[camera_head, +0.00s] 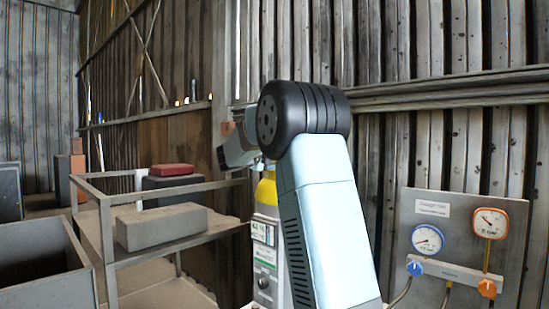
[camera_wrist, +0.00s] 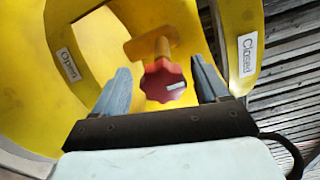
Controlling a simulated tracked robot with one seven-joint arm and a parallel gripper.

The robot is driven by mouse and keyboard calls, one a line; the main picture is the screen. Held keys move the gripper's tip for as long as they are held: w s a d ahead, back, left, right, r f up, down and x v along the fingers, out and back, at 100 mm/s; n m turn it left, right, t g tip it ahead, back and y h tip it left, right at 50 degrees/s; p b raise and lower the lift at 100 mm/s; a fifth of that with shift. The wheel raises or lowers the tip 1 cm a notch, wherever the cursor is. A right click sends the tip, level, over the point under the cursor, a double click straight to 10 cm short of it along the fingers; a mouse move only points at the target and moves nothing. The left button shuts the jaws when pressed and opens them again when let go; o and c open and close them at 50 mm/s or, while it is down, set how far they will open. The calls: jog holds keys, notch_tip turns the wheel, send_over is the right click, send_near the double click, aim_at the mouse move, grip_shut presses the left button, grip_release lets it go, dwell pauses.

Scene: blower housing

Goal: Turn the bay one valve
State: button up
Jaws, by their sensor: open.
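In the wrist view a red lobed valve knob (camera_wrist: 164,81) with a pale mark sits on a brass-coloured stem inside a yellow guard (camera_wrist: 95,48). A label reading "Open" (camera_wrist: 68,66) is on the left of the guard and one reading "Closed" (camera_wrist: 247,55) on the right. My gripper (camera_wrist: 162,75) is open, with one finger on each side of the knob and gaps between. In the head view the yellow top (camera_head: 266,190) of a grey cylinder (camera_head: 265,253) shows, partly behind my arm; the knob and gripper tips are hidden there.
A panel (camera_head: 455,225) at the right carries a blue gauge (camera_head: 427,239) and an orange gauge (camera_head: 490,223) with small knobs below. A metal cart (camera_head: 160,246) with a grey block (camera_head: 161,227) stands left. A plank wall is close behind.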

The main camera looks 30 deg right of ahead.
jog(key=shift+a, duration=0.1)
jog(key=v, duration=1.3)
jog(key=shift+a, duration=0.3)
